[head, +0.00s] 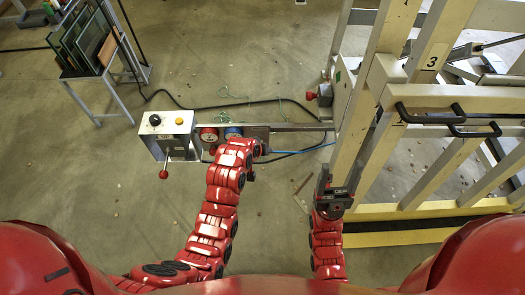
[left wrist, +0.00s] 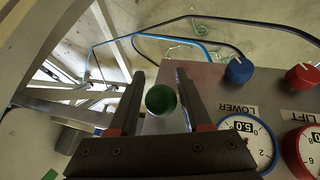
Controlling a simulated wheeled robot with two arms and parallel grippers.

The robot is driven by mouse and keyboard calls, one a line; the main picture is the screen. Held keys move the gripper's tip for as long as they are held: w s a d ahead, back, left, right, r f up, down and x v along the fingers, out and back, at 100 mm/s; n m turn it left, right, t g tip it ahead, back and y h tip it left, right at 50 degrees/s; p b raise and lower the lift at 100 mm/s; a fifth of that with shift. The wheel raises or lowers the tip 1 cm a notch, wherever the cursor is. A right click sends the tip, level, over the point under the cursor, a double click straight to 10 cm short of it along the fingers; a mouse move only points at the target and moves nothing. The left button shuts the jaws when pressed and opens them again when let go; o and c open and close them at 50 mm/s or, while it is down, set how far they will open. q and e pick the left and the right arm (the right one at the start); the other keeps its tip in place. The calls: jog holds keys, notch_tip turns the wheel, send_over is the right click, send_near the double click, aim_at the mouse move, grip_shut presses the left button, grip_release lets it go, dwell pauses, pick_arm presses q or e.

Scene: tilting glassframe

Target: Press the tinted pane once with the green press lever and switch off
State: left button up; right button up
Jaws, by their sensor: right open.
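The green knob of the press lever (left wrist: 161,99) shows in the left wrist view between the fingers of my left gripper (left wrist: 160,80). The fingers are open, with narrow gaps beside the knob. In the head view this gripper is at the steel rail, its jaws hidden by the wrist. A control box (head: 167,122) at the left carries a yellow button (head: 180,121), a black button (head: 155,120) and a red-knobbed lever (head: 163,174). My right gripper (head: 329,172) is open and empty beside the cream frame (head: 366,110). I cannot make out a tinted pane in the frame.
A rack holds several glass panes (head: 88,42) at the upper left. A blue knob (left wrist: 239,70), a red knob (left wrist: 302,77) and gauges marked LOWER and LIFT sit beside my left gripper. A red knob (head: 311,95) juts from the frame's side. Hoses cross the open floor.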

pick_arm(q)
jog(key=p+v, duration=0.3)
jog(key=v, duration=1.4)
jog(key=shift+r, duration=0.25)
